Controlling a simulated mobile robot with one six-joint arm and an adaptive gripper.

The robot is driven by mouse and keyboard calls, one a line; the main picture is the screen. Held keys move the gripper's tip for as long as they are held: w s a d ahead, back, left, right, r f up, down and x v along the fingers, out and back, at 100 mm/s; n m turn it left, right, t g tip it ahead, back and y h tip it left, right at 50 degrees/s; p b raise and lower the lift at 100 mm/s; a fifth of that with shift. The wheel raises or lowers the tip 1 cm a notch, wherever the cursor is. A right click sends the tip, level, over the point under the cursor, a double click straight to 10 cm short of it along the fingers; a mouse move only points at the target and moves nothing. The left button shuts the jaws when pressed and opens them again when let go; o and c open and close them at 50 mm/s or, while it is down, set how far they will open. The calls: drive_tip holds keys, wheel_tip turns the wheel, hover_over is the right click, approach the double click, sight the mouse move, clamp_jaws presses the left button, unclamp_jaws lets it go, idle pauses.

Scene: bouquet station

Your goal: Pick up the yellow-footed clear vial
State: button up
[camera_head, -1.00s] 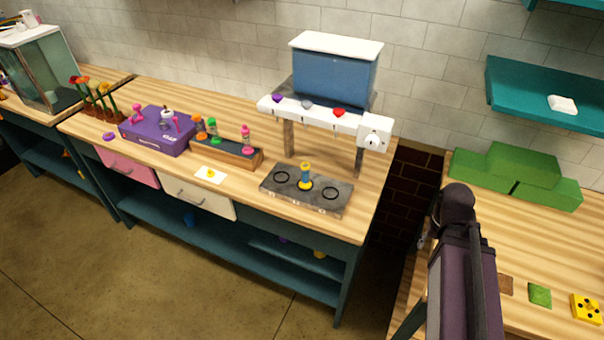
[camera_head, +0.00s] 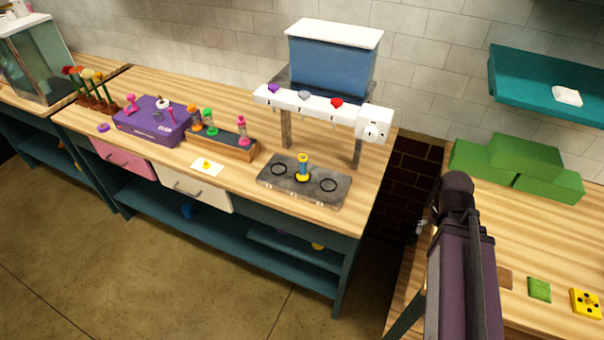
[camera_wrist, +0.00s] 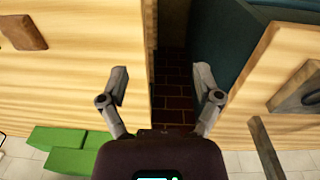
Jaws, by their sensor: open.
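The vial with a yellow foot and yellow top (camera_head: 302,168) stands upright on the middle ring of a dark grey plate (camera_head: 333,199), near the front right of the long wooden bench. Its middle looks bluish, and it is too small to tell whether it is clear. My gripper (camera_wrist: 165,83) is open and empty in the wrist view, over the gap between two benches. It is well to the right of the vial and apart from it. The vial does not show in the wrist view. The gripper's fingers cannot be made out in the head view.
A white dispenser bar (camera_head: 318,104) on posts stands behind the plate, with a blue tank (camera_head: 330,67) above. A wooden rack (camera_head: 236,150) with several coloured vials and a purple case (camera_head: 150,125) are to its left. Green blocks (camera_head: 512,160) sit on the right bench.

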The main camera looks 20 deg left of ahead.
drive_tip(key=w+a+f+t+h+b, duration=0.1)
drive_tip(key=w+a+t+b, duration=0.1)
drive_tip(key=a, duration=0.4)
drive_tip(key=w+a+m+t+h+b, duration=0.1)
drive_tip(key=w+a+t+b, duration=0.1)
drive_tip(key=a, duration=0.4)
drive_tip(key=w+a+f+t+h+b, duration=0.1)
drive_tip(key=w+a+t+b, duration=0.1)
drive_tip(key=a, duration=0.4)
drive_tip(key=shift+w+a+f+h, duration=0.3)
drive_tip(key=shift+w, duration=0.35)
drive_tip(key=a+t+b, duration=0.3)
drive_tip(key=a+t, duration=0.1)
drive_tip(key=a, duration=0.9)
drive_tip(key=t+y+b, duration=0.2)
drive_tip(key=t+y, duration=0.1)
approach(301, 170)
drive_tip(key=s, duration=0.2)
drive_tip(key=shift+s+a+r, duration=0.15)
drive_tip(key=shift+r, duration=0.1)
drive_tip(key=b+x, duration=0.3)
drive_tip(key=x, duration=0.5)
drive_tip(key=shift+w, duration=0.35)
